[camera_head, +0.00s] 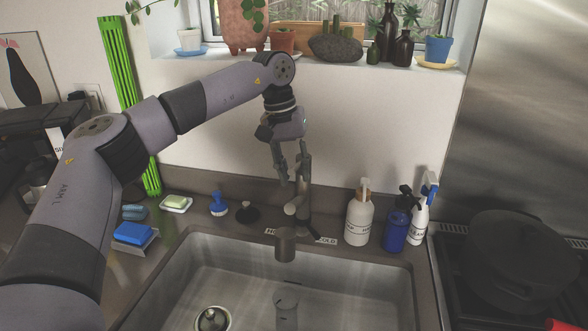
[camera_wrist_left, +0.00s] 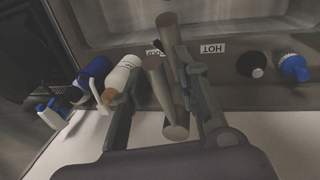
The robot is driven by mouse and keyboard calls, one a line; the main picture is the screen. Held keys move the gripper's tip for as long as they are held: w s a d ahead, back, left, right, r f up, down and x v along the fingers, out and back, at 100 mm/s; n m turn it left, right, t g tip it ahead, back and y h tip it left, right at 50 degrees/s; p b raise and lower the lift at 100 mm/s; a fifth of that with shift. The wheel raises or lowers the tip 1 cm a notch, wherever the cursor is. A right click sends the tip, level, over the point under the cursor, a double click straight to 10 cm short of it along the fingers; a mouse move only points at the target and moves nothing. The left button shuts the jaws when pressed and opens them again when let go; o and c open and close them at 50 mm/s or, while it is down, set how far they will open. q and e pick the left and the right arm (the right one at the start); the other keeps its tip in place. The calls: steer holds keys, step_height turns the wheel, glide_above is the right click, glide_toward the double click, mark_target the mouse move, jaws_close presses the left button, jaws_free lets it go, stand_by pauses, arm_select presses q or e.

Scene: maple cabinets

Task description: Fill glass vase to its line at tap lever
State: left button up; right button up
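The glass vase (camera_head: 287,312) stands in the sink, below the tap's spout (camera_head: 285,245). It is dim and transparent, and I cannot make out its line or any water level. I see no clear stream from the spout. My left gripper (camera_head: 293,186) points down at the tap, behind the sink. In the left wrist view its fingers (camera_wrist_left: 158,72) are spread, with the tap (camera_wrist_left: 176,128) and its slim lever (camera_wrist_left: 157,78) between them. I cannot tell whether a finger touches the lever. The vase does not show in the wrist view. My right gripper is out of view.
White bottle (camera_head: 359,222), blue bottle (camera_head: 396,232) and spray bottle (camera_head: 418,222) stand right of the tap. A black plug (camera_head: 246,213), blue brush (camera_head: 218,206) and soap dish (camera_head: 176,204) are left. The sink (camera_head: 365,285) is otherwise clear around its drain (camera_head: 212,319).

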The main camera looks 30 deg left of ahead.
arm_select(q)
jaws_close()
stand_by(0.6)
